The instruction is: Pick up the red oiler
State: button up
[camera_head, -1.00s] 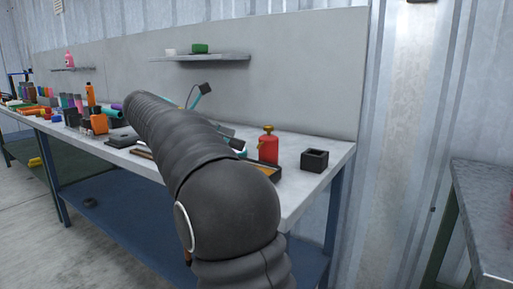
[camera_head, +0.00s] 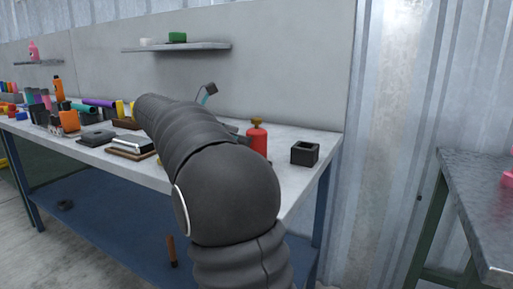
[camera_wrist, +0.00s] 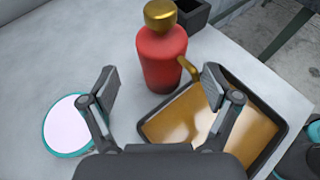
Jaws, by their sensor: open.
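The red oiler (camera_head: 257,139) stands upright on the workbench, just right of my arm in the head view. It has a red body, a brass cap and a brass spout or handle low on its right side in the wrist view (camera_wrist: 161,58). My gripper (camera_wrist: 156,88) is open and empty in the wrist view. Its two fingers are spread apart, with the oiler beyond them and roughly between them. The fingers do not appear to touch it. In the head view my arm hides the gripper.
A dark tray with amber contents (camera_wrist: 152,134) lies below the oiler in the wrist view, near the right finger. A round teal-rimmed mirror-like disc (camera_wrist: 69,126) lies left. A black square box (camera_head: 305,153) stands right of the oiler.

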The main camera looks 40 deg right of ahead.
jog(key=x, duration=0.5)
jog(key=shift+s+d+r, duration=0.2)
jog(key=shift+r, duration=0.1)
jog(key=c, duration=1.5)
